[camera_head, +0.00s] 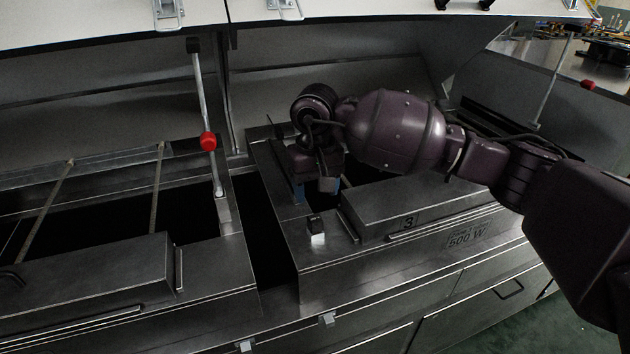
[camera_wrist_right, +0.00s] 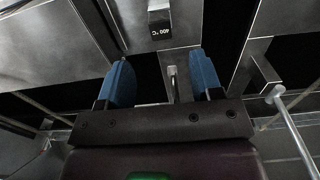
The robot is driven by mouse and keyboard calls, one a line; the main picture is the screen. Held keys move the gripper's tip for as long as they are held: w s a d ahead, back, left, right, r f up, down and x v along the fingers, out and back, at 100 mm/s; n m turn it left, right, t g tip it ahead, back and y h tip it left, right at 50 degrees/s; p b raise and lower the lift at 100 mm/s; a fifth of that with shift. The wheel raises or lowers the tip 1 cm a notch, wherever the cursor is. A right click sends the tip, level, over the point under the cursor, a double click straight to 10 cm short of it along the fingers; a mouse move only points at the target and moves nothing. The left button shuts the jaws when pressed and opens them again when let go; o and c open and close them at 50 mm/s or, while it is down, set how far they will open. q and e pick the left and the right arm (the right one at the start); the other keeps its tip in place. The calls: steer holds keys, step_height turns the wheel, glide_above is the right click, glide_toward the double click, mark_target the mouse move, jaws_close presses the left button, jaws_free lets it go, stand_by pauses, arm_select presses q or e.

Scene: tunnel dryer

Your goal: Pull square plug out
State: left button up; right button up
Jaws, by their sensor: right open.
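A small square block, which looks like the square plug (camera_head: 316,226), stands on the metal top of the right-hand dryer section, with a dark top and a bright front face. A square block also shows at the top edge of the right wrist view (camera_wrist_right: 158,12), beside a "400 °C" mark. My right gripper (camera_head: 319,188) is open, with blue fingers pointing down, behind the block in the head view and apart from it. In the right wrist view its fingers (camera_wrist_right: 163,78) are spread, with a small metal handle showing between them. My left gripper is not in view.
A raised metal cover (camera_head: 410,207) marked 3 lies right of the block. A dark gap (camera_head: 263,225) separates the two dryer sections. A lever with a red knob (camera_head: 208,141) stands to the left. The raised hood (camera_head: 330,80) hangs behind.

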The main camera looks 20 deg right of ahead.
mark_target(315, 219)
step_height(315, 219, down, 8)
steer(key=shift+r, duration=0.2)
steer(key=shift+f, duration=0.6)
steer(key=c, duration=1.1)
steer(key=shift+r, duration=0.15)
steer(key=shift+r, duration=0.4)
steer(key=shift+r, duration=0.25)
stand_by(0.4)
